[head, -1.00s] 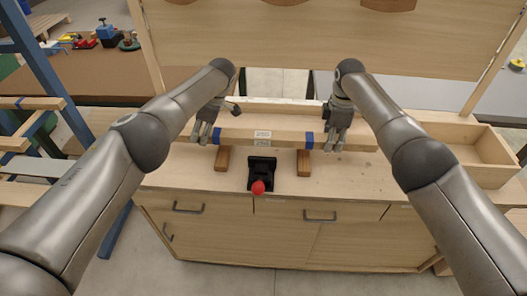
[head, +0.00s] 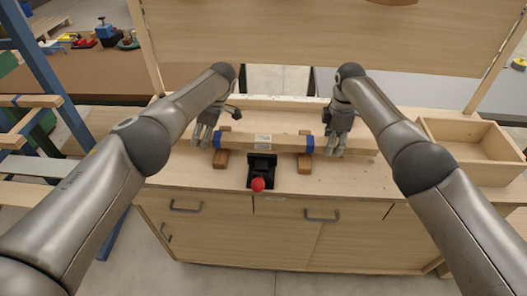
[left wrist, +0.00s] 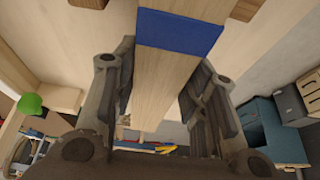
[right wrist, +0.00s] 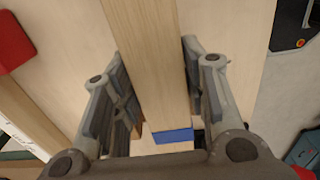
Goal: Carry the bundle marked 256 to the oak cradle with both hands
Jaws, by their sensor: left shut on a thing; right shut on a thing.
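The bundle (head: 283,142) is a long pale wooden bar with blue bands and a small label (head: 263,138) at its middle, too small to read. My left gripper (head: 206,138) is shut on its left part, beside the left blue band, and my right gripper (head: 336,146) is shut on its right part. The bundle is level and lies across the two brown blocks of the oak cradle (head: 220,160), whose ends show on both sides of it. I cannot tell if it touches them. Both wrist views show the bar (left wrist: 160,85) (right wrist: 150,60) between the fingers.
A black clamp-like device (head: 262,167) with a red knob (head: 258,184) stands in front of the bundle, between the blocks. An open wooden box (head: 470,170) is at the right of the bench. A blue rack (head: 60,80) with bars stands at the left.

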